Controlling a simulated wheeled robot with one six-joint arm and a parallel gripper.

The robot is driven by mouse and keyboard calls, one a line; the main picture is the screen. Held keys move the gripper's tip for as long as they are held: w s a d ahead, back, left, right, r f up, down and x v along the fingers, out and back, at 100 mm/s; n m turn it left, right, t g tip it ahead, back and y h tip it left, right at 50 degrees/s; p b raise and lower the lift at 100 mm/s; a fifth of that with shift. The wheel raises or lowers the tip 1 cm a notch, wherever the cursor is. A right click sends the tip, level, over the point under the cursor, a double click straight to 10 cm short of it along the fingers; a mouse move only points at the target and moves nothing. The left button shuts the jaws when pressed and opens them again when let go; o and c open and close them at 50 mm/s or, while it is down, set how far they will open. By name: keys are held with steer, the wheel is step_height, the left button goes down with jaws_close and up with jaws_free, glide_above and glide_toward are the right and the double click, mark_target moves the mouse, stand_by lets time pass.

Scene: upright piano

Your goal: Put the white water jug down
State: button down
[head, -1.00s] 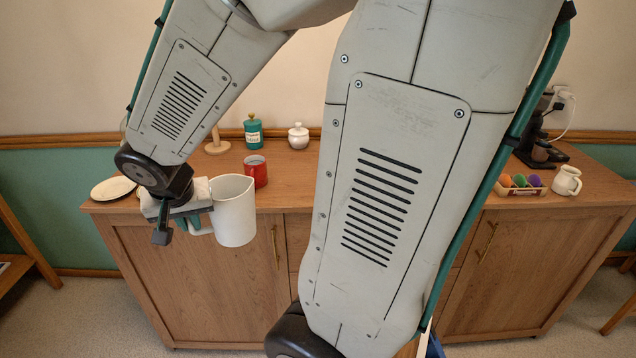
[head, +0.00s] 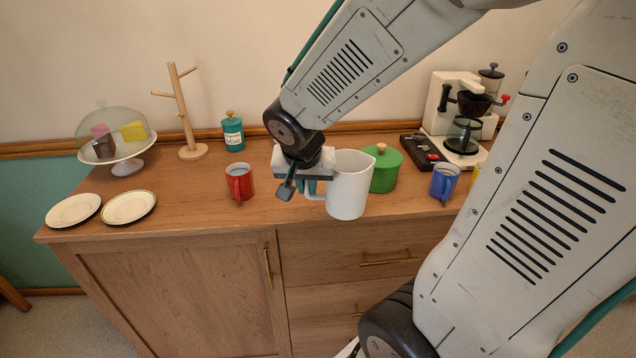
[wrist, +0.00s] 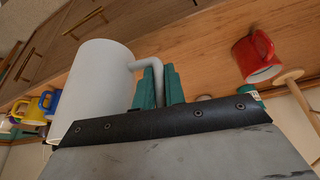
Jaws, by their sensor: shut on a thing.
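The white water jug (head: 348,186) is upright in the head view, at the front part of the wooden sideboard top (head: 190,215), right of the red mug. My gripper (head: 312,187) is at its left side, shut on its handle. In the wrist view the green fingers (wrist: 158,86) pinch the handle (wrist: 149,62) of the white jug (wrist: 98,85). I cannot tell whether the jug's base touches the top or hangs just above it.
A red mug (head: 240,183) stands left of the jug. A green lidded pot (head: 385,170) is close behind its right side. A blue mug (head: 444,182) and a coffee maker (head: 464,135) are further right. Two plates (head: 128,207) lie left; the top between them and the red mug is clear.

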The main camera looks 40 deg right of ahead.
steer(key=shift+w+d+f, duration=0.15)
steer(key=shift+w+f, duration=0.65)
steer(key=shift+w, duration=1.8)
steer(key=shift+w+d+f, duration=0.2)
steer(key=shift+w+f, duration=0.65)
steer(key=shift+w, duration=1.75)
steer(key=shift+w+d+f, duration=0.15)
steer(key=shift+w+f, duration=0.65)
steer(key=shift+w, duration=1.8)
steer(key=shift+f, duration=0.2)
steer(key=c, duration=1.5)
jaws_free()
steer(key=shift+o, duration=0.2)
steer(key=shift+r, duration=0.1)
steer(key=v, duration=1.2)
steer(key=s+a+r+n+y, duration=0.1)
steer(key=s+a+n, duration=0.1)
steer(key=s, duration=0.7)
steer(key=s+a+r+n+g+y, duration=0.1)
steer(key=s+n, duration=0.3)
steer(key=s, duration=0.6)
steer(key=s+a+r+n+g+y, duration=0.1)
steer(key=s+a+n, duration=0.2)
steer(key=s, duration=0.6)
steer(key=shift+s+a, duration=0.2)
steer(key=shift+s, duration=0.05)
steer(key=shift+r, duration=0.1)
